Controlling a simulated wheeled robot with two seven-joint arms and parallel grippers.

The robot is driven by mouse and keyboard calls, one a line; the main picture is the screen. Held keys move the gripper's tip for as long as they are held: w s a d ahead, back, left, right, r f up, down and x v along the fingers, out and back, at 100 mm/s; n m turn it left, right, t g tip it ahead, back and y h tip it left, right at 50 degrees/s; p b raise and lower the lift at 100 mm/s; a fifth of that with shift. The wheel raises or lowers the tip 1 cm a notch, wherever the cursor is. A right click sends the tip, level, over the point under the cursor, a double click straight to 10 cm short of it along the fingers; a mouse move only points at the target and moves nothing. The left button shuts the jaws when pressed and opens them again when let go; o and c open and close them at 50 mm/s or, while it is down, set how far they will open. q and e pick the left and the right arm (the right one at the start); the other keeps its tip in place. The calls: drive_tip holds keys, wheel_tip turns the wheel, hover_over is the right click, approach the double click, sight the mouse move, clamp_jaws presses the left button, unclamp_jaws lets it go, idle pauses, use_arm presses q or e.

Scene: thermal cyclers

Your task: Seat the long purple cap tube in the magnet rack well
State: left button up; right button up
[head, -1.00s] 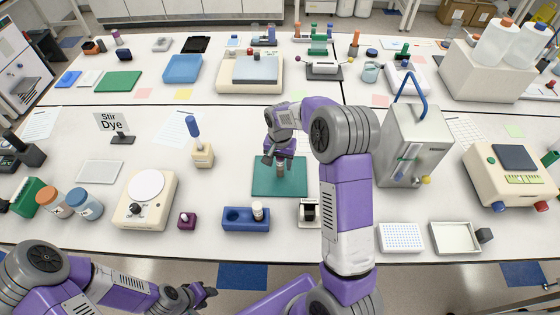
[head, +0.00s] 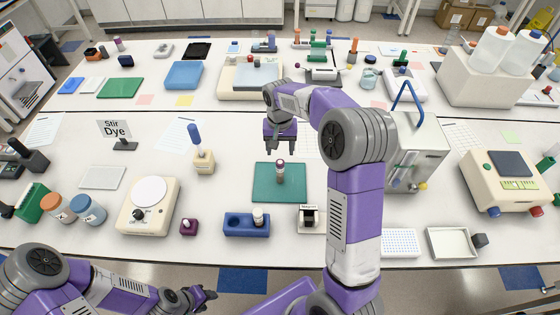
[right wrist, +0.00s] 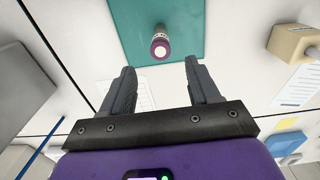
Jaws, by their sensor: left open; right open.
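A tube with a purple cap (head: 280,165) stands upright on the teal mat (head: 262,190); the right wrist view shows its purple cap with a pale top (right wrist: 160,49). My right gripper (head: 281,151) is open and empty, behind and above the tube and apart from it. In the right wrist view its spread fingers (right wrist: 160,82) have nothing between them. A small white stand with a black block (head: 309,217), in front of the mat to the right, looks like the magnet rack; its label is too small to read. My left gripper (head: 206,296) is open and empty at the lower left.
A blue rack (head: 238,226) holding a white-capped tube stands left of the white stand. A grey metal box with a blue handle (head: 415,155) is right of my right arm.

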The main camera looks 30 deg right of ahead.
sight(280, 170)
wheel_tip(280, 170, down, 3)
drive_tip(key=n+p, duration=0.1)
drive_tip(key=n, duration=0.2)
drive_tip(key=n+p, duration=0.1)
drive_tip(key=n, duration=0.1)
drive_tip(key=shift+d+f+n, duration=0.15)
drive_tip(key=shift+n, duration=0.25)
drive_tip(key=shift+s+f+n+p, duration=0.1)
drive_tip(key=shift+f+n+p, duration=0.2)
drive_tip(key=shift+f+n, duration=0.35)
wheel_tip(280, 170, down, 7)
drive_tip(key=shift+f+p, duration=0.2)
drive_tip(key=shift+p, duration=0.15)
drive_tip(key=shift+a, duration=0.2)
clamp_jaws()
drive_tip(key=shift+r, duration=0.1)
